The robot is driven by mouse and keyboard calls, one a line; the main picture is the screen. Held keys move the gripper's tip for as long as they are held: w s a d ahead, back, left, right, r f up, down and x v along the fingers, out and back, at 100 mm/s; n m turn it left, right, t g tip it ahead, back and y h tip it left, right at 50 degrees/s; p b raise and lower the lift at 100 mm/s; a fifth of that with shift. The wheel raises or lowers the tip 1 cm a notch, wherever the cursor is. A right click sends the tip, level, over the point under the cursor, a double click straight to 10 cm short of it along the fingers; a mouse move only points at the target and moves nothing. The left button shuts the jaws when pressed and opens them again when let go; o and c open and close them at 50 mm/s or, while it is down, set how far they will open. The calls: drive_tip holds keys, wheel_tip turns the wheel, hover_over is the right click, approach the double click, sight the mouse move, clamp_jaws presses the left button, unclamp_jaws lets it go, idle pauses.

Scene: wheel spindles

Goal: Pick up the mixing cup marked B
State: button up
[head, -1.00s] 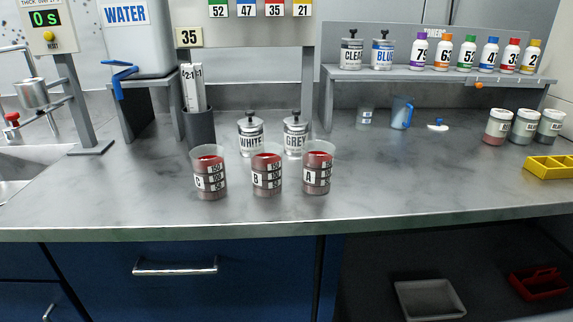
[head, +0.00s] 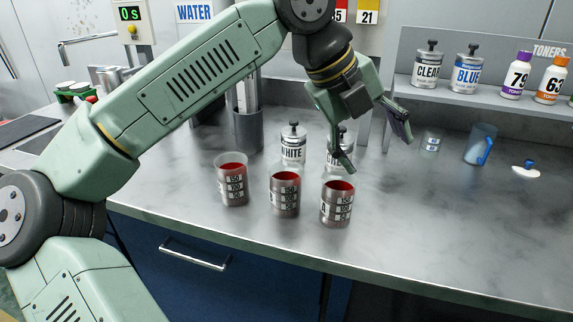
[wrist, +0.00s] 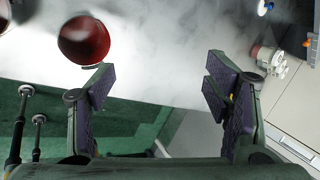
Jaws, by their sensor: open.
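The mixing cup marked B (head: 285,195) stands upright in the middle of a row of three cups on the grey counter, with red liquid inside. Its letter is hard to read now; the earlier head view shows it clearly. Cup C (head: 232,182) is to its left and cup A (head: 338,205) to its right. My gripper (head: 376,148) is open and empty, up and to the right of cup B, nearest cup A.
The white can (head: 292,145) and the grey can (head: 335,150), partly hidden by a finger, stand behind the cups. The counter's right front is clear.

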drive_tip(key=w+a+f+n+y, duration=0.2)
drive_tip(key=w+a+n+y, duration=0.1)
drive_tip(key=a, duration=0.2)
drive_tip(key=n+y, duration=0.3)
drive_tip(key=y, duration=0.1)
hover_over(282, 167)
drive_tip(key=s, duration=0.3)
drive_tip(key=shift+n+y, duration=0.3)
drive_tip(key=f, duration=0.1)
drive_tip(key=f+p, duration=0.1)
drive_tip(key=f, duration=0.1)
drive_tip(key=w+f, duration=0.1)
drive_tip(key=f, duration=0.1)
drive_tip(key=shift+f, duration=0.15)
drive_tip(key=shift+s+d+f+p, duration=0.1)
drive_tip(key=shift+f+p, duration=0.45)
drive_tip(key=shift+f, duration=0.95)
drive_tip(key=shift+s+d+f+p, duration=0.1)
drive_tip(key=shift+f+p, duration=0.45)
drive_tip(key=shift+f, duration=0.95)
drive_tip(key=shift+c, duration=0.5)
drive_tip(key=c, duration=1)
